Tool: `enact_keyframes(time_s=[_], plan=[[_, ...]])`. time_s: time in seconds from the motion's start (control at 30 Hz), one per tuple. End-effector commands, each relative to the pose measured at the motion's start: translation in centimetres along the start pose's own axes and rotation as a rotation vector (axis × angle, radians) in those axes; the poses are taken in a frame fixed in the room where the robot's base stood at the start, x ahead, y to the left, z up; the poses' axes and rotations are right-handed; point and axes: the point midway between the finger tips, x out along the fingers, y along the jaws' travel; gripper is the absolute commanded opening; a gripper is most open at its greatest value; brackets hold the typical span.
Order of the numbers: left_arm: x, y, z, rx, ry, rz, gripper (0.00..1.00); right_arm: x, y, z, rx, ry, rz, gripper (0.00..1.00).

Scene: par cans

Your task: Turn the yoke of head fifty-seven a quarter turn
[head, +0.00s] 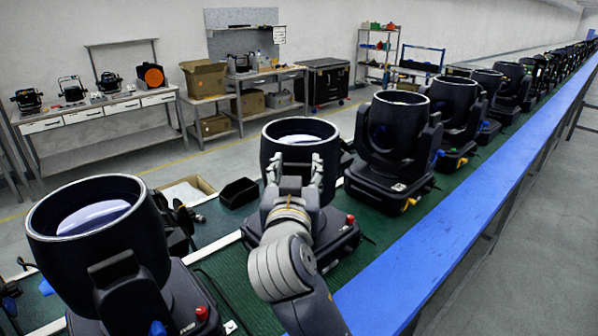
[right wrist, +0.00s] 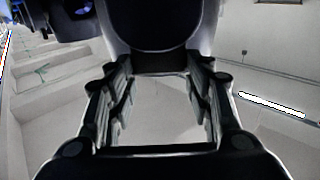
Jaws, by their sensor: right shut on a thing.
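A black moving head (head: 300,135) with a round, upward-facing lens stands on its base (head: 338,232) in the middle of the green-topped bench. My right gripper (head: 294,168) is at the near side of this head, its fingers on either side of the yoke's near part. It is shut on the yoke, which the fingers and wrist largely hide. In the right wrist view the two fingers (right wrist: 150,85) reach toward a dark rounded body (right wrist: 150,25). I cannot read a number on any head. My left gripper is not in view.
A larger head (head: 100,220) stands close at the left, and another head (head: 393,130) at the right, with a row continuing beyond. A blue rail (head: 440,235) runs along the bench edge.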

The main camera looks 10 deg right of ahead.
Motion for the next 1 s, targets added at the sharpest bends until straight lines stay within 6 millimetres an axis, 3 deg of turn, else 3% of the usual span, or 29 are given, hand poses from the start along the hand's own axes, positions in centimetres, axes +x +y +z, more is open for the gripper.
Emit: enact_keyframes(time_s=[0.23, 0.27, 0.33, 0.37, 1.0], plan=[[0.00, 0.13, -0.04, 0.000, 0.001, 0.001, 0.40, 0.05, -0.10, 0.07, 0.004, -0.002, -0.004, 0.05], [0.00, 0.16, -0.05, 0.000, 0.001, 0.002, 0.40, 0.05, -0.09, 0.07, 0.004, -0.002, -0.004, 0.50], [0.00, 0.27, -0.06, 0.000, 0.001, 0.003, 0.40, 0.05, -0.07, 0.06, 0.004, -0.002, -0.003, 0.66], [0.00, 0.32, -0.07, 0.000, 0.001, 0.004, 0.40, 0.05, -0.07, 0.06, 0.003, -0.002, -0.003, 0.68], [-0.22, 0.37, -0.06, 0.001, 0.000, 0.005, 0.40, 0.06, 0.37, -0.04, 0.000, 0.000, -0.017, 0.68]])
